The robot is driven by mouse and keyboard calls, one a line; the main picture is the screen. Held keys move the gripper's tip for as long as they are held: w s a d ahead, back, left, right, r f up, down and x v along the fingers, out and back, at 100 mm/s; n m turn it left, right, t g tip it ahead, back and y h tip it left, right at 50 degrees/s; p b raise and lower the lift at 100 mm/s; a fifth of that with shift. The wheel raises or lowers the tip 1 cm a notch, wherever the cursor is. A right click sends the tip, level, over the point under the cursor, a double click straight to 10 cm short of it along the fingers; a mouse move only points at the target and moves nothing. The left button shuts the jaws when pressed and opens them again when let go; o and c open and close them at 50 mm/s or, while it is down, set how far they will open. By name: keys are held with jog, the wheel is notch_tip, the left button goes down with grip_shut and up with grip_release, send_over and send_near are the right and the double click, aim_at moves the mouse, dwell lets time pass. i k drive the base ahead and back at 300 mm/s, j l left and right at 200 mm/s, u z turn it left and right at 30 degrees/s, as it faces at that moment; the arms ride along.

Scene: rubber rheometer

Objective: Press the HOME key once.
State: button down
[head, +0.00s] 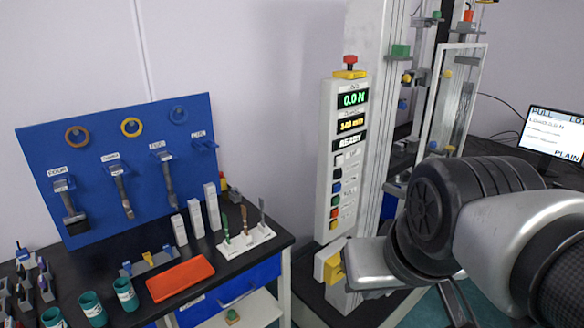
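The white control panel (328,150) stands upright on the testing machine. Its column of small coloured keys (336,187) runs down below the displays. The key labels are too small to read, so I cannot tell which one is HOME. The displays read 0.0 N (353,98), about 340 mm (351,124) and READY (349,142). My arm reaches in from the right, and its silver end part, likely my gripper (370,265), is below and right of the keys, apart from them in the picture. Its fingers cannot be made out.
A red emergency button (350,62) tops the panel. A yellow part (333,268) is beside my arm's end. A clear guard (458,95) and a monitor (556,132) stand right. The left bench holds a blue tool board (100,150), an orange tray (180,278) and teal cups (125,294).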

aim_at(337, 188)
jog(key=i+j, duration=0.15)
jog(key=j, duration=0.15)
jog(key=i+j, duration=0.1)
jog(key=j, duration=0.25)
jog(key=i+j, duration=0.15)
jog(key=j, duration=0.15)
jog(key=i+j, duration=0.15)
jog(key=j, duration=0.2)
jog(key=z, duration=1.7)
